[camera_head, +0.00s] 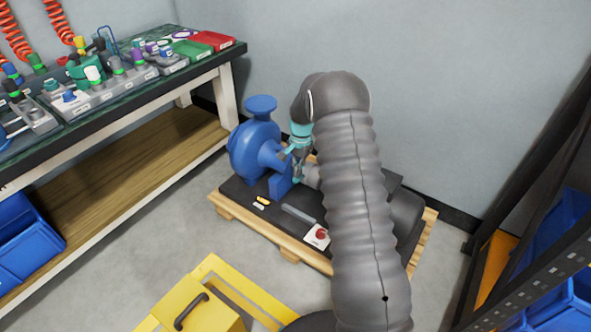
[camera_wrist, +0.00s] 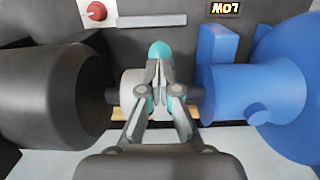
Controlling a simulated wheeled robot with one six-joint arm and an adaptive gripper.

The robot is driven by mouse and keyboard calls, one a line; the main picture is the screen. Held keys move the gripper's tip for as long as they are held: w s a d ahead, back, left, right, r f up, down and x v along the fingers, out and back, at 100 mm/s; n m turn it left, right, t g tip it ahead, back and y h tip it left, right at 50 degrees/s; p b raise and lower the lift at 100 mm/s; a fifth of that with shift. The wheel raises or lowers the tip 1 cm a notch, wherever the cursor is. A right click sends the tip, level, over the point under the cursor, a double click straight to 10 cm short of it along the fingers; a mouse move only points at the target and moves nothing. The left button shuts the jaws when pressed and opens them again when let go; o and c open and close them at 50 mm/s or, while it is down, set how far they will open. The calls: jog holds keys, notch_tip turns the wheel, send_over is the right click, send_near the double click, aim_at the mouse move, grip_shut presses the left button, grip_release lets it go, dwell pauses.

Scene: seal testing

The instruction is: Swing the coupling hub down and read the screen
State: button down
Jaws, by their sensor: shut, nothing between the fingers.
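The light grey coupling hub (camera_wrist: 130,82) sits between the dark motor (camera_wrist: 45,90) and the blue pump (camera_wrist: 255,88) in the wrist view. My gripper (camera_wrist: 160,50) is shut and empty, its teal fingertips together in front of the hub and hiding its middle. I cannot tell whether it touches the hub. In the head view my gripper (camera_head: 299,179) is beside the blue pump (camera_head: 254,150), and my arm hides most of the hub and motor. Yellow letters reading "LOW" (camera_wrist: 225,8) show upside down on a small dark patch, apparently the screen, at the wrist view's top edge.
A red knob (camera_head: 321,234) on a white plate and a grey strip (camera_head: 298,214) lie on the dark base. A bench (camera_head: 100,108) with parts stands left, a shelf rack (camera_head: 535,235) right.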

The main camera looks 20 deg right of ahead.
jog(key=r, duration=0.1)
jog(key=w+d+r+p, duration=0.1)
jog(key=w+d+r, duration=0.1)
jog(key=r, duration=0.1)
jog(key=shift+d+p, duration=0.1)
jog(key=shift+p, duration=0.3)
notch_tip(320, 180, up, 9)
jog(key=shift+f, duration=0.1)
dwell(0.4)
